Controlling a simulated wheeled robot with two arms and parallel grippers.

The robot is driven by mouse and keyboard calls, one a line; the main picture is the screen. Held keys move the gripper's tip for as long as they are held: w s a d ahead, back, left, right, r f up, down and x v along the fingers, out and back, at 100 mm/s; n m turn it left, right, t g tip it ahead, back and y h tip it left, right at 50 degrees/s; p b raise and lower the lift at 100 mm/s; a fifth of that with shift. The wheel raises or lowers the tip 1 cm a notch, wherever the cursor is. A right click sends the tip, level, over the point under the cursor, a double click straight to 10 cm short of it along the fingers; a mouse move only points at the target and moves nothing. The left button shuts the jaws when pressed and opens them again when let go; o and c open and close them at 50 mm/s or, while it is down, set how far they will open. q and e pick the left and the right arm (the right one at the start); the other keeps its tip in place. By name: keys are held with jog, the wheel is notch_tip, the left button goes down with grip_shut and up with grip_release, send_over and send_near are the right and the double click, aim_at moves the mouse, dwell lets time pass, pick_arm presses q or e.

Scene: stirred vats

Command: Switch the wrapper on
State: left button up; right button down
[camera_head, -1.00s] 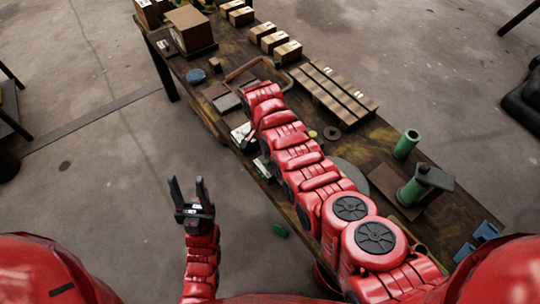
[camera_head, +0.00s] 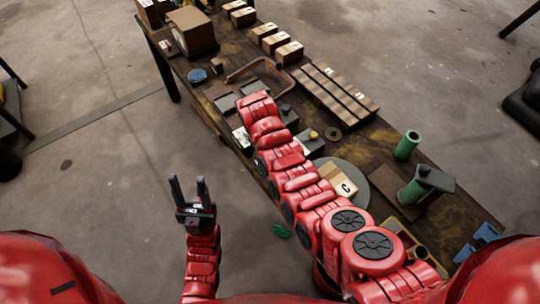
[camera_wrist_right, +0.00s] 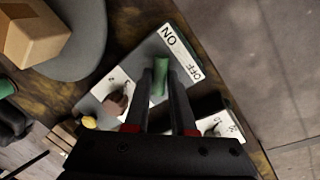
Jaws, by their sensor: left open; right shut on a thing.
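In the right wrist view, a control panel (camera_wrist_right: 98,88) has a white label reading ON and OFF (camera_wrist_right: 182,55). A green switch handle (camera_wrist_right: 160,76) stands beside that label, between the fingertips of my right gripper (camera_wrist_right: 165,75), which is shut on it. I cannot tell which word the switch points to. In the head view my right arm hides this gripper and much of the panel (camera_head: 309,145). A yellow button (camera_wrist_right: 88,122) and a dark knob (camera_wrist_right: 115,103) sit on the panel. My left gripper (camera_head: 190,188) is open and empty over the floor, left of the table.
A grey round turntable (camera_head: 358,199) carries a carton marked C (camera_head: 338,180), close to my right arm. Green posts (camera_head: 407,145), slats (camera_head: 335,94), a tray (camera_head: 234,80) and several cartons (camera_head: 289,52) occupy the wooden table (camera_head: 455,205).

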dwell(0.3)
jog(key=c, duration=0.8)
grip_release()
jog(key=shift+o, duration=0.2)
jog(key=r, duration=0.1)
jog(key=r+b, duration=0.1)
jog(key=shift+w+a+r, duration=0.15)
jog(key=shift+a+r, duration=0.15)
notch_tip(320, 180, up, 14)
jog(key=a+p, duration=0.2)
jog(key=p, duration=0.4)
jog(key=shift+a+r, duration=0.2)
jog(key=shift+a, duration=0.15)
jog(key=shift+w+f, duration=0.1)
jog(key=shift+w, duration=0.05)
